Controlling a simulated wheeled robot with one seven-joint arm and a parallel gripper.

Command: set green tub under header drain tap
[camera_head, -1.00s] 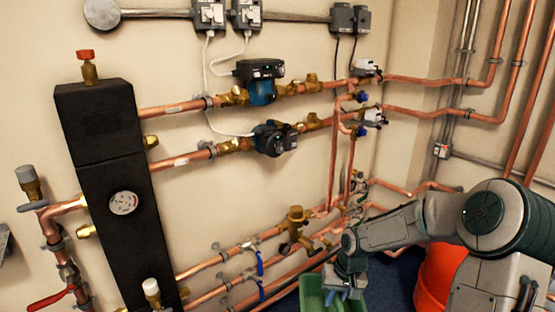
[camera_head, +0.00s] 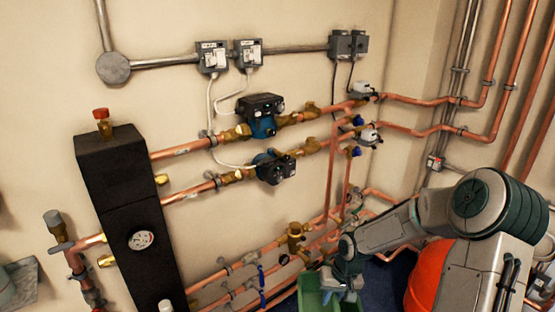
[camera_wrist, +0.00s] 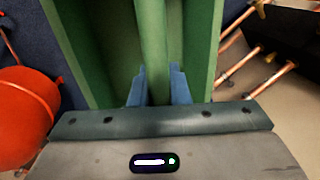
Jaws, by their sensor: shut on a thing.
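The green tub (camera_head: 312,300) is at the bottom edge of the head view, partly cut off. My gripper (camera_head: 345,290) reaches down over it. In the wrist view the blue fingers of my gripper (camera_wrist: 158,88) are shut on a green bar running along the middle of the tub (camera_wrist: 203,50). The black header (camera_head: 130,205) stands at the left on the wall, with a round gauge on its front. Its lower end is cut off by the frame. A white cap (camera_head: 165,306) shows at its foot. I cannot tell which fitting is the drain tap.
Copper pipes with brass valves (camera_head: 296,240) and blue-handled valves run low along the wall between header and tub. A red-orange rounded vessel (camera_head: 428,275) stands right of the tub, beside my arm. Blue floor shows around the tub.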

